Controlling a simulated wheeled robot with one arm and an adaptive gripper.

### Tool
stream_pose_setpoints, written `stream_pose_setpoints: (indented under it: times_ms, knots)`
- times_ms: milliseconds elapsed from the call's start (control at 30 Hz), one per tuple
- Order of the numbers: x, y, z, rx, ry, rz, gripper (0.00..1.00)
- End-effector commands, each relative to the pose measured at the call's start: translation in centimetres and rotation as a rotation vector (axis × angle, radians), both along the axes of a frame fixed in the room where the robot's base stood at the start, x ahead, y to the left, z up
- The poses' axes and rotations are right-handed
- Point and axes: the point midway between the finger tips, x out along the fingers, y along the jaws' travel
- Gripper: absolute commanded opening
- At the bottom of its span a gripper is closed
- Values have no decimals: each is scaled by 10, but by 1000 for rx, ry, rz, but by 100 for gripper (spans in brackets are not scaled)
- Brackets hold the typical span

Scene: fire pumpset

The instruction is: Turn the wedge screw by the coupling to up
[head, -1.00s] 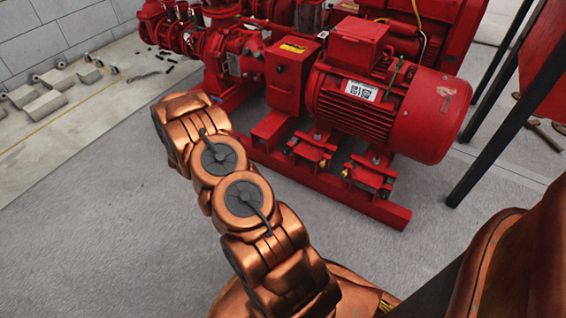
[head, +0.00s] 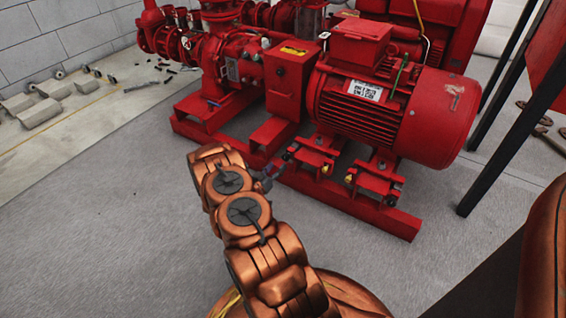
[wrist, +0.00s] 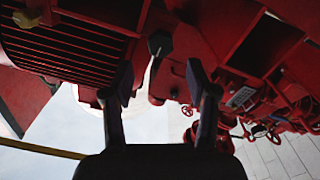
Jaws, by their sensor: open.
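My gripper (head: 265,178) is low in front of the red base frame, by the motor's near foot on the coupling side. In the wrist view my gripper (wrist: 159,82) is open and empty, its two dark fingers apart. In the head view a small dark end (head: 289,154) shows at that foot, close to my gripper. Its turn position is hard to tell.
The red motor (head: 390,110) and the coupling guard box (head: 289,80) stand above the base frame (head: 370,212). A yellow-tipped screw (head: 349,178) sits at the other foot. A black post (head: 505,125) stands at right. Grey floor in front is clear.

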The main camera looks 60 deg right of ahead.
Motion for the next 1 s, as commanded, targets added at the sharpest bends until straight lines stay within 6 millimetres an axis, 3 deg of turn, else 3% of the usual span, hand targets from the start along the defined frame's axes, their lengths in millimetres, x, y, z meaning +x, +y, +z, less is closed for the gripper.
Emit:
stream_pose_setpoints:
  times_ms: [433, 867, 1000]
  knots:
    - [1, -47, -2, 1, 0, 0, 58]
    - [3, -54, 0, 1, 0, 3, 58]
    - [3, -54, 0, 2, 0, 1, 45]
